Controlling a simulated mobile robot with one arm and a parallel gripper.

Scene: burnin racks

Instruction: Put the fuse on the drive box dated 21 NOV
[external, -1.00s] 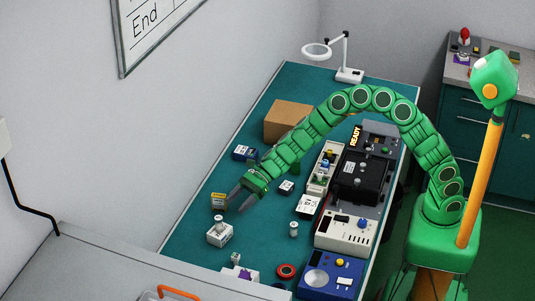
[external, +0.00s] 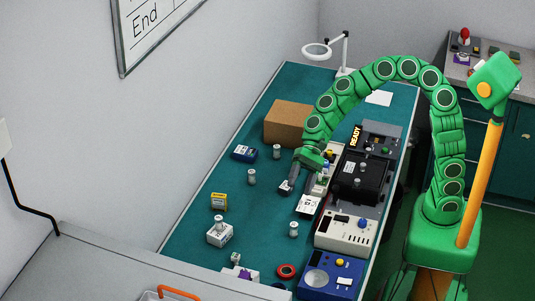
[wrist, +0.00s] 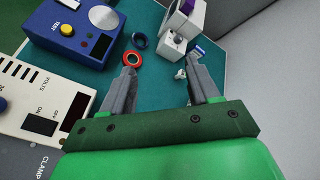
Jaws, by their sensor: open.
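My gripper (external: 287,188) is low over the middle of the teal bench, fingers apart. Several small grey-white cylinders that look like fuses stand on the bench: one left of my gripper (external: 251,177), one farther back (external: 276,152), one nearer the front (external: 293,229). Small boxes with labels are a navy one (external: 244,153), a yellow one (external: 218,202) and a white one (external: 220,236) with a cylinder on top. Their dates are too small to read.
A cardboard box (external: 288,124) stands behind my gripper. Instruments line the right side: a black unit (external: 360,178), a cream meter (external: 347,232) and a blue tester (external: 330,273). A red ring (external: 287,271) lies in front. The bench left of my gripper has free room.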

